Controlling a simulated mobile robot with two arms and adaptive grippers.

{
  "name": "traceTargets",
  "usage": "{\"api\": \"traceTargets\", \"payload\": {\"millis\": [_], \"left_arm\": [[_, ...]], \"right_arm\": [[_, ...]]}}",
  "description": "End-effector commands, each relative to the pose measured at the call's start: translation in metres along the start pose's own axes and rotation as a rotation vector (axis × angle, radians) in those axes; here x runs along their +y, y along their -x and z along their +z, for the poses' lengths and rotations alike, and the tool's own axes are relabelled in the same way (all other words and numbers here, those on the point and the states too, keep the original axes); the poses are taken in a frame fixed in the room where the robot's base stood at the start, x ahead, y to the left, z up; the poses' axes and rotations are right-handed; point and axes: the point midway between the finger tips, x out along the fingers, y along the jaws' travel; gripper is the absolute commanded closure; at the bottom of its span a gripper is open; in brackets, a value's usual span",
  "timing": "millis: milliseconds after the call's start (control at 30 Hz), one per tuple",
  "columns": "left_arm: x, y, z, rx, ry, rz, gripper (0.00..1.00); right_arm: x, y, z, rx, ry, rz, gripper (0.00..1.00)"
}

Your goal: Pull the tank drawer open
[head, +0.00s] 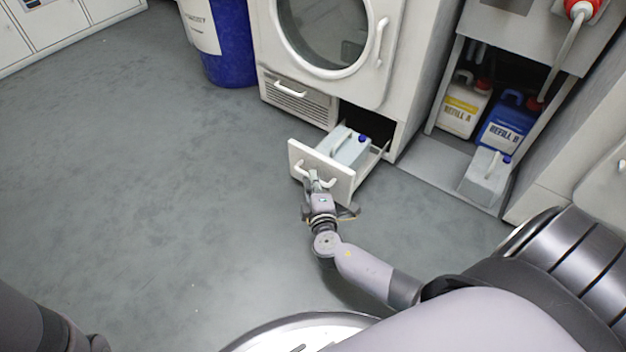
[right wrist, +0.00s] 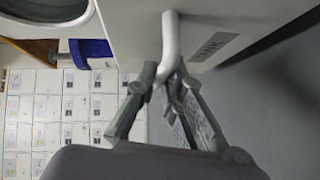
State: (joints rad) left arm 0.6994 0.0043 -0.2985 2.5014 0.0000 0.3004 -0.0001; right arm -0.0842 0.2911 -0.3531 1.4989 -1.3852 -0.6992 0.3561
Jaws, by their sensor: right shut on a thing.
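The tank drawer (head: 319,177) is pulled out from the lower part of the white machine (head: 262,50) in the head view. A pale tank (head: 345,146) with a blue cap sits inside it. My right gripper (head: 316,182) is at the drawer front, shut on the white drawer handle (right wrist: 170,50). In the right wrist view, the gripper fingers (right wrist: 163,82) close around the handle, beside a label on the drawer front. My left gripper is not in view; only part of my left arm shows at the lower left.
A yellow-labelled Refill A can (head: 462,105) and a blue Refill B can (head: 505,122) stand under the right-hand unit. Another pale tank (head: 487,177) stands before them. A blue drum (head: 228,45) stands left of the machine. The floor left of the drawer is clear.

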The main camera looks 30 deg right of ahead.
Motion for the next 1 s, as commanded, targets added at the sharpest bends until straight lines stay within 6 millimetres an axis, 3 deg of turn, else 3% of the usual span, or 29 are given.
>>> {"api": "traceTargets", "payload": {"millis": [467,500,800,1000], "left_arm": [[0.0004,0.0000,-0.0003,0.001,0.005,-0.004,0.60],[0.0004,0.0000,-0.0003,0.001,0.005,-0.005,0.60],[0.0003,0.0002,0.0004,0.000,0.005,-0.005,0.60],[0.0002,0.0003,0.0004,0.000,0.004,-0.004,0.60]], "right_arm": [[-0.0018,0.0029,-0.0032,0.005,-0.002,-0.004,1.00],[-0.0020,0.0031,-0.0035,0.006,-0.002,-0.004,0.90],[-0.0008,0.0015,-0.0018,0.002,-0.001,-0.002,0.70],[-0.0003,0.0009,-0.0010,0.001,0.000,-0.001,0.70]]}}
